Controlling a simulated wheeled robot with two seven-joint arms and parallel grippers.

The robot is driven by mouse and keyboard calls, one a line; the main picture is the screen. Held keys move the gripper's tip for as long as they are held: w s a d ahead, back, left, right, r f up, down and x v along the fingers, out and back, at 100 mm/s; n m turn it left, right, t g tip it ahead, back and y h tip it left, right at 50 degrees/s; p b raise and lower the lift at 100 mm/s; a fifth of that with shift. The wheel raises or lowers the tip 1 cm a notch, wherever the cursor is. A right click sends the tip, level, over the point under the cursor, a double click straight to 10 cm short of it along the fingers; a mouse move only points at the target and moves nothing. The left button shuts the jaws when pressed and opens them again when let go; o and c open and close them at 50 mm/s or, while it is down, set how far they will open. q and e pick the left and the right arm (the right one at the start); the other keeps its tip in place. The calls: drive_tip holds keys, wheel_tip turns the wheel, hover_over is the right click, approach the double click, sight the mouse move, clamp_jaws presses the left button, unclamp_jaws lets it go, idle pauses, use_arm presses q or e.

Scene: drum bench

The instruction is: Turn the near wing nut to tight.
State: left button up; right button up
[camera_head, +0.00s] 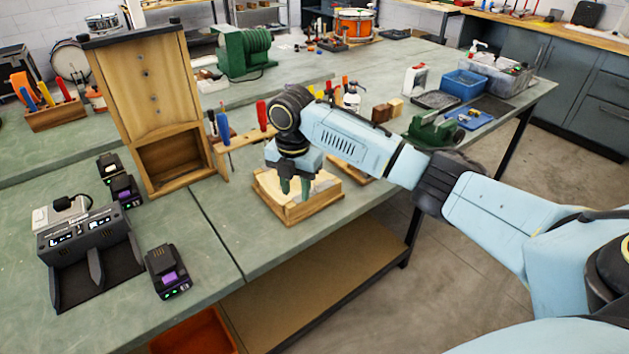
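My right gripper (295,187) points straight down over a low wooden frame (312,207) with a pale inside, near the front edge of the green bench. Its fingertips reach down to the frame's inside. The fingers are small and dark, and I cannot tell whether they are apart or closed on something. I cannot make out a wing nut; one may be hidden by the fingers. My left gripper is not in view.
A tall wooden cabinet (150,85) stands left of the frame. A tool rack (246,139) is behind it. A charger (88,240) and a battery pack (167,271) sit at the front left. A green vise (433,128) is at the right.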

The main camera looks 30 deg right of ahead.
sight(315, 188)
drive_tip(key=w+d+r+n, duration=0.2)
drive_tip(key=w+d+r, duration=0.1)
drive_tip(key=d+r, duration=0.5)
drive_tip(key=f, duration=0.8)
drive_tip(key=f+b, duration=0.1)
drive_tip(key=f, duration=0.3)
drive_tip(key=shift+w+a, duration=0.15)
drive_tip(key=shift+a, duration=0.25)
drive_tip(key=shift+c, duration=0.4)
clamp_jaws()
